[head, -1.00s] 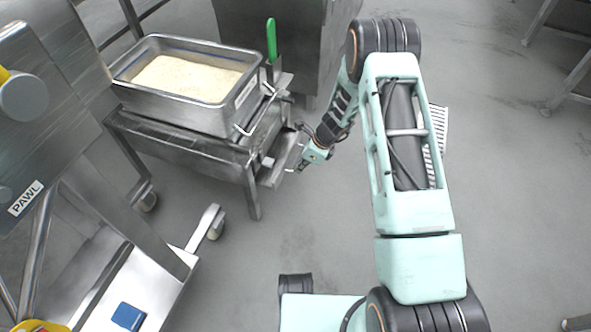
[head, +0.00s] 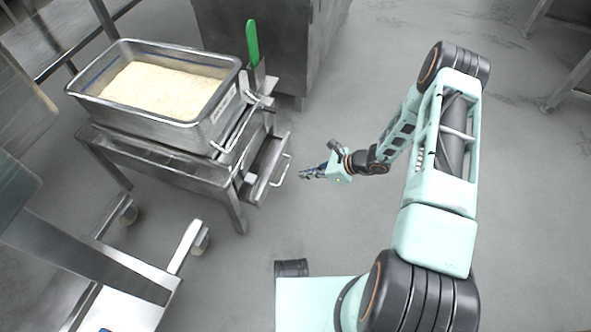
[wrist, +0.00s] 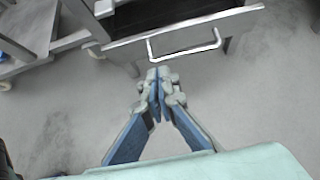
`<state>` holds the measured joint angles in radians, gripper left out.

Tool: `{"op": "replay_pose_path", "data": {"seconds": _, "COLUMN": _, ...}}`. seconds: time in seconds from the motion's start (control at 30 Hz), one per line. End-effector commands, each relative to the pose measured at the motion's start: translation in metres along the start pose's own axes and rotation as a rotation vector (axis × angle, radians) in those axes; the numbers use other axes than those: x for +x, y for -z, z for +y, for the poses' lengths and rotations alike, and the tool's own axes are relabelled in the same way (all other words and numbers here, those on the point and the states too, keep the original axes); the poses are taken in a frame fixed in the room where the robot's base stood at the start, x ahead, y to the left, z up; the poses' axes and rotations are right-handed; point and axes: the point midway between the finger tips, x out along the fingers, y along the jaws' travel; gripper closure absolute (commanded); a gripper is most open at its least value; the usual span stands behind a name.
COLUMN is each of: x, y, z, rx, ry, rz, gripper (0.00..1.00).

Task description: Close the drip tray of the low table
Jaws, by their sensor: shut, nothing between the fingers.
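The low table (head: 165,160) is a steel table at the left in the head view. Its drip tray (head: 268,165) is a shallow steel drawer that sticks out from the table's right side, with a wire handle (head: 281,171) on its front. In the wrist view the handle (wrist: 184,42) lies straight ahead, above the fingertips, on the tray front. My gripper (head: 303,174) is to the right of the handle and apart from it. In the wrist view my gripper (wrist: 157,80) has its fingertips together, with nothing between them.
A steel pan of rice (head: 160,92) stands on the low table. A green-handled tool (head: 253,45) stands upright at its right corner. A steel cabinet (head: 265,45) is behind. A wheeled steel frame (head: 90,265) is at the front left. The floor right of the tray is clear.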

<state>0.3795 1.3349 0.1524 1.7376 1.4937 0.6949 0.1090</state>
Motion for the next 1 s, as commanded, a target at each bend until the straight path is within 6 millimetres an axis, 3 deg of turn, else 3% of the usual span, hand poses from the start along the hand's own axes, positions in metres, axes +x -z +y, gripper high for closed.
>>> {"op": "replay_pose_path", "data": {"seconds": 0.43, "x": 0.095, "y": 0.001, "z": 0.002, "rx": -0.004, "ry": -0.004, "rz": 0.001, "gripper": 1.00}}
{"op": "replay_pose_path", "data": {"seconds": 0.7, "x": 0.115, "y": -0.023, "z": 0.001, "rx": -0.002, "ry": -0.003, "rz": 0.003, "gripper": 1.00}}
{"op": "replay_pose_path", "data": {"seconds": 1.0, "x": 0.117, "y": -0.027, "z": 0.001, "rx": -0.001, "ry": -0.003, "rz": 0.002, "gripper": 1.00}}
